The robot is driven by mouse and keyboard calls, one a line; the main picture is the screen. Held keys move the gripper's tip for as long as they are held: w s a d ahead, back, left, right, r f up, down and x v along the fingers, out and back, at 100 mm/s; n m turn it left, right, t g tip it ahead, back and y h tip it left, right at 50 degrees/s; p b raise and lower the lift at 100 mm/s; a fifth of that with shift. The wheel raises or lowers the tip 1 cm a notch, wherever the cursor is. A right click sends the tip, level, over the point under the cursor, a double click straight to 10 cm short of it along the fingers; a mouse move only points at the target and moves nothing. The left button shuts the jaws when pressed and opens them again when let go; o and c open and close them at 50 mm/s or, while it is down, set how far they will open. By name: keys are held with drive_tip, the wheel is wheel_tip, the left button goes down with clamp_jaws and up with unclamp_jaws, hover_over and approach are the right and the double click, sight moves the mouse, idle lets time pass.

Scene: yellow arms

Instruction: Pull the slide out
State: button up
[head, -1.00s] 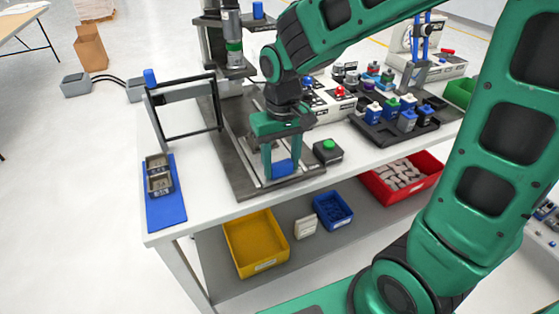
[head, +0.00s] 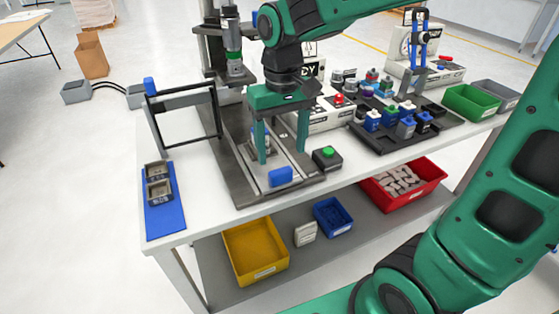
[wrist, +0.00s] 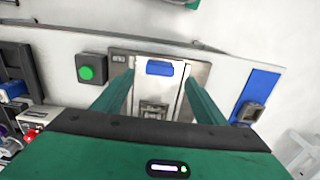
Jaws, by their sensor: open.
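The slide (head: 252,156) is a light metal plate lying in a dark base with rails on the table. Its blue handle (head: 281,177) stands at the front end, near the base's front edge. The wrist view shows the blue handle (wrist: 159,68) and a small grey holder (wrist: 154,108) on the slide behind it. My gripper (head: 282,155) is open and empty. Its two green fingers point down above the slide, a little behind and above the handle, apart from it. In the head view the fingers partly hide the slide's middle.
A black box with a green button (head: 327,158) stands close right of the base. A dark hinged frame (head: 186,118) stands to the left, near a blue mat (head: 164,209) with grey holders. A press column (head: 232,45) rises behind. A dark tray (head: 405,130) of blocks is at right.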

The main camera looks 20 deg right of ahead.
drive_tip(key=shift+r, duration=1.4)
drive_tip(key=s+d+f+m, duration=0.3)
drive_tip(key=s+d, duration=0.6)
drive_tip(key=d, duration=0.2)
drive_tip(key=s+d+f+m, duration=0.3)
drive_tip(key=s+d+m, duration=0.1)
drive_tip(key=s+d, duration=0.5)
drive_tip(key=shift+s+d, duration=0.35)
drive_tip(key=shift+d, duration=0.75)
drive_tip(key=shift+w+f, duration=0.25)
drive_tip(key=shift+w, duration=0.35)
